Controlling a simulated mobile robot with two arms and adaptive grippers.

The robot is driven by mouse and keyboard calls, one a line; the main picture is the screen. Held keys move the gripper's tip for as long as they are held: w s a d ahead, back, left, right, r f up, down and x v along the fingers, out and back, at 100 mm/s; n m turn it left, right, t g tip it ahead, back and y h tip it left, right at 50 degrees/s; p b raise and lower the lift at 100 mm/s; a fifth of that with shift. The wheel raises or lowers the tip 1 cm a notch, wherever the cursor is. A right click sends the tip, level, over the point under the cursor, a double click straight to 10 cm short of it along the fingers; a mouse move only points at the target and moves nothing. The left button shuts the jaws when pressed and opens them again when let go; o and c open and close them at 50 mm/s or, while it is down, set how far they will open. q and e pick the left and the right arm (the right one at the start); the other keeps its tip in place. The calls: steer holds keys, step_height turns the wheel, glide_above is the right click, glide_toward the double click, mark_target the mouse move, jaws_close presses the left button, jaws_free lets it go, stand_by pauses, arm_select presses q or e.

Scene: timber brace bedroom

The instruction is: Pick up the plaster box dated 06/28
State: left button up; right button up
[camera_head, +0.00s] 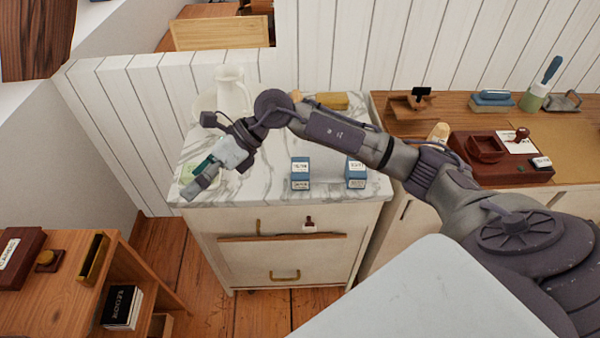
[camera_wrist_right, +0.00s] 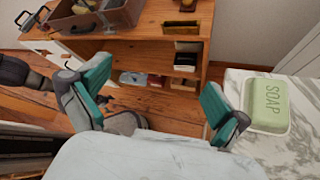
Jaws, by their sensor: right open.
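Two small blue-and-white boxes stand side by side on the marble counter (camera_head: 270,192), near its front edge: a left box (camera_head: 300,173) and a right box (camera_head: 355,174). Both carry printed labels, too small to read surely, so I cannot tell which is dated 06/28. My right gripper (camera_head: 203,176) is over the counter's left front corner, left of both boxes and apart from them. In the right wrist view its teal-padded fingers (camera_wrist_right: 155,95) are spread with nothing between them; neither box shows there. My left gripper is out of view.
A green soap bar (camera_wrist_right: 266,106) lies on the counter beside the right gripper. A white pitcher (camera_head: 230,90) and a yellow item (camera_head: 332,100) stand farther back. A wooden shelf unit (camera_head: 150,275) is at lower left. My right forearm spans above the counter behind the boxes.

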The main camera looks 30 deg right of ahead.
steer(key=w+d+f+n+h, duration=0.1)
steer(key=w+d+n+h, duration=0.1)
steer(key=d+h, duration=0.8)
steer(key=m+g+h+p, duration=0.1)
steer(key=h, duration=0.1)
glide_above(301, 167)
steer(key=f, duration=0.5)
steer(key=shift+w+a+f, duration=0.1)
steer(key=shift+w+f, duration=0.1)
steer(key=shift+w, duration=0.15)
steer(key=f, duration=0.1)
steer(key=f+p, duration=0.1)
steer(key=f, duration=0.3)
steer(key=shift+s+f+p, duration=0.2)
steer(key=shift+s+p, duration=0.15)
steer(key=shift+w+f, duration=0.1)
steer(key=shift+f, duration=0.25)
steer(key=c, duration=1.1)
steer(key=shift+r, duration=0.1)
